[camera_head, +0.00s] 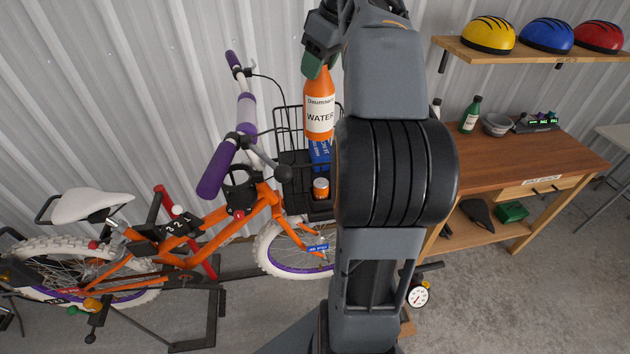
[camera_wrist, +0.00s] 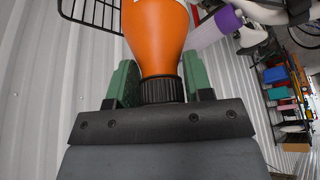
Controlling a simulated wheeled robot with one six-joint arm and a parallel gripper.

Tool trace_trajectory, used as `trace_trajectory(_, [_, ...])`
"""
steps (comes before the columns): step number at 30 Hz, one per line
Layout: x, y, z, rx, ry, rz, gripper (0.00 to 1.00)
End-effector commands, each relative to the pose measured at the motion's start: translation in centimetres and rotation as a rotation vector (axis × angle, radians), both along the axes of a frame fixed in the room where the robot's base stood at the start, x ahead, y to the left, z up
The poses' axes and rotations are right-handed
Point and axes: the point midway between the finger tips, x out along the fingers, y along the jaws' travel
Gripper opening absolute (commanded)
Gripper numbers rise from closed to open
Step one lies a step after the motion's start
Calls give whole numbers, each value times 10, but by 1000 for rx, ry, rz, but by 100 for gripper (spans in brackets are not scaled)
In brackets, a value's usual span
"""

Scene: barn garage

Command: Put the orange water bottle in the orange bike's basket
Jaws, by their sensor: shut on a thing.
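The orange water bottle (camera_head: 319,104) has a white "WATER" label and hangs upright from my gripper (camera_head: 318,62). My gripper is shut on the bottle's neck and cap; in the wrist view the green fingers (camera_wrist: 162,88) stand on both sides of the black cap, with the orange body (camera_wrist: 157,32) beyond. The orange bike (camera_head: 258,203) has a black wire basket (camera_head: 290,122) at its front. The bottle appears in front of or over the basket; its exact depth is unclear. My arm hides the basket's right side.
The bike's purple handlebar grips (camera_head: 216,170) stand left of the basket. At right, a wooden workbench (camera_head: 500,160) holds a green bottle (camera_head: 471,115) and a grey bowl (camera_head: 497,124). A shelf (camera_head: 560,52) with helmets is above it. A corrugated wall is behind.

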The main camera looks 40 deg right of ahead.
Motion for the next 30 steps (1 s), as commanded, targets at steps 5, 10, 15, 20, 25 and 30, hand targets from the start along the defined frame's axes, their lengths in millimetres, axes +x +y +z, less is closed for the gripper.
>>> trace_trajectory(5, [0,0,-36,-1,-3,-1,0])
trace_trajectory(10, [-1,0,-67,-1,-3,-1,0])
trace_trajectory(15, [-1,0,-86,-1,-3,-1,0])
trace_trajectory(20, [-1,0,-106,0,0,0,0])
trace_trajectory(25, [-1,1,-133,1,-1,-1,0])
trace_trajectory(30, [0,0,-148,-1,-3,0,0])
